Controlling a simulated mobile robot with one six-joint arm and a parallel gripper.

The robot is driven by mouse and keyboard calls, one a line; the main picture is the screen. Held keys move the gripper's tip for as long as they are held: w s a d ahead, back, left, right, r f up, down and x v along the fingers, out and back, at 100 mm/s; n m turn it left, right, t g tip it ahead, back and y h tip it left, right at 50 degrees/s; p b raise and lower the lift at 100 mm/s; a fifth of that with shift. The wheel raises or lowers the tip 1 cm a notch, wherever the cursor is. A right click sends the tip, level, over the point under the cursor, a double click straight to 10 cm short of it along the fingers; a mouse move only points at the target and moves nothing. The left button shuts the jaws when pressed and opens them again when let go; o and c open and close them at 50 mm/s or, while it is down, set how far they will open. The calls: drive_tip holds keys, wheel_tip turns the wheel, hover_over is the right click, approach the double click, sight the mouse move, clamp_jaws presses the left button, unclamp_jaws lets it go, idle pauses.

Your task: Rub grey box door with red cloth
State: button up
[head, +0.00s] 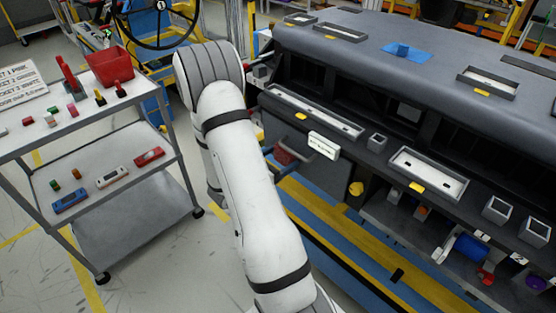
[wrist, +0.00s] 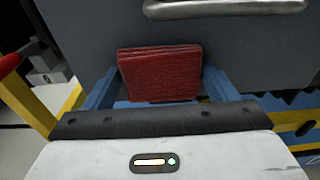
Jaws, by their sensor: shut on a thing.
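The red cloth (wrist: 160,72) is a folded, flat pad held between the fingers of my gripper (wrist: 160,86), which is shut on it. In the wrist view the cloth stands in front of the grey box door (wrist: 255,55), below its metal handle (wrist: 225,8). I cannot tell whether the cloth touches the door. In the head view, the grey door (head: 328,178) is on the front of the dashboard module, and a bit of the red cloth (head: 284,154) shows at its left part.
A white label (head: 323,145) is on the module's front above the door. A yellow knob (head: 356,188) sits at the door's right. Blue and yellow rails (head: 340,240) run along the base. A grey cart (head: 120,180) with small items stands at the left.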

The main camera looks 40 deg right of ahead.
drive_tip(key=s+b, duration=0.1)
drive_tip(key=s, duration=0.3)
drive_tip(key=shift+d, duration=0.2)
drive_tip(key=shift+w+r, duration=0.15)
drive_tip(key=shift+w, duration=1.9)
drive_tip(key=shift+c, duration=0.3)
drive_tip(key=shift+a, duration=0.45)
drive_tip(key=shift+s+a+f+b, duration=0.15)
drive_tip(key=shift+a+b, duration=0.05)
drive_tip(key=shift+a, duration=1.1)
drive_tip(key=shift+s+a+f+b, duration=0.1)
drive_tip(key=shift+s+a+b, duration=0.05)
drive_tip(key=shift+a, duration=1.1)
